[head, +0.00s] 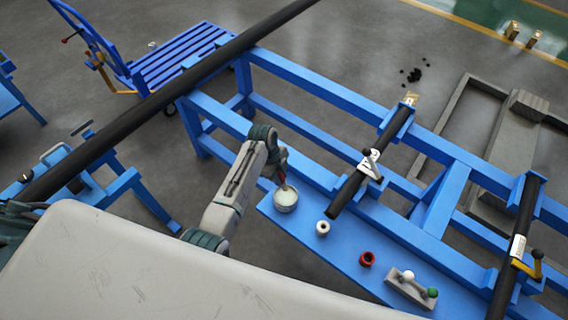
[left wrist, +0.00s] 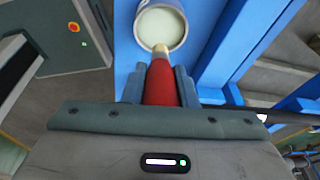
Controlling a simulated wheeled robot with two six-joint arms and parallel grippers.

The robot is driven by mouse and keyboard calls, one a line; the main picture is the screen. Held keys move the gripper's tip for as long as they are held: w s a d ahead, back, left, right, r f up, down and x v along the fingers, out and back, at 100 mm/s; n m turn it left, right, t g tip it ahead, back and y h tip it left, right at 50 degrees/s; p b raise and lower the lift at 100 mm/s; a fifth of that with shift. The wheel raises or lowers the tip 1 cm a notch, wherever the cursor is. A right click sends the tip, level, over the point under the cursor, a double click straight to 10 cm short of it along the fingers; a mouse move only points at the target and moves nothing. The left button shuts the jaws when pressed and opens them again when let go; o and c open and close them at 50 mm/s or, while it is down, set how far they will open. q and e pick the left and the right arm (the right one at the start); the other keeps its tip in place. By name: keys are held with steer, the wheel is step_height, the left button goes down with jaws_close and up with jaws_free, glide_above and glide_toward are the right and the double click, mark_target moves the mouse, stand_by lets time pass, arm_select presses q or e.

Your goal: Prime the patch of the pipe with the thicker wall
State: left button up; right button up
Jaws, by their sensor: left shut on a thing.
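My left gripper (head: 281,172) is shut on a red-handled brush (head: 284,184), which also shows in the left wrist view (left wrist: 161,82). The brush's pale tip points into or over the mouth of a pot (head: 286,206) of pale liquid; whether it is dipped I cannot tell. The pot stands on the blue shelf and shows in the left wrist view (left wrist: 160,27). One short dark pipe (head: 347,192) lies on the blue frame with a white tag. Another dark pipe (head: 526,207) with a pale tag lies at the right. Wall thickness and patches cannot be made out. My right gripper is not in view.
The blue shelf (head: 345,262) also carries a white ring (head: 323,228), a red ring (head: 367,259) and a grey block (head: 410,288) with white and green knobs. A long dark pipe (head: 170,92) crosses the upper left. A blue cart (head: 180,58) stands behind it.

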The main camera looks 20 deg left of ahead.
arm_select(q)
steer(key=shift+s+r+n+p, duration=0.1)
steer(key=shift+r+n+p, duration=0.4)
steer(key=shift+r, duration=0.15)
steer(key=shift+a+r+n+h, duration=0.1)
steer(key=shift+n+h, duration=0.2)
steer(key=shift+h, duration=0.1)
steer(key=shift+t, duration=0.3)
step_height(320, 180, down, 3)
steer(key=shift+r+b, duration=0.15)
steer(key=shift+b, duration=0.8)
step_height(320, 180, down, 4)
steer(key=b, duration=0.3)
steer(key=shift+a+r, duration=0.1)
steer(key=shift+r, duration=0.05)
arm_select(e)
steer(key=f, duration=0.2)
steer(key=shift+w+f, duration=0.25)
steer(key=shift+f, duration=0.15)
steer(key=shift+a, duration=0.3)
arm_select(q)
steer(key=shift+f+b, duration=0.5)
steer(key=shift+b, duration=0.05)
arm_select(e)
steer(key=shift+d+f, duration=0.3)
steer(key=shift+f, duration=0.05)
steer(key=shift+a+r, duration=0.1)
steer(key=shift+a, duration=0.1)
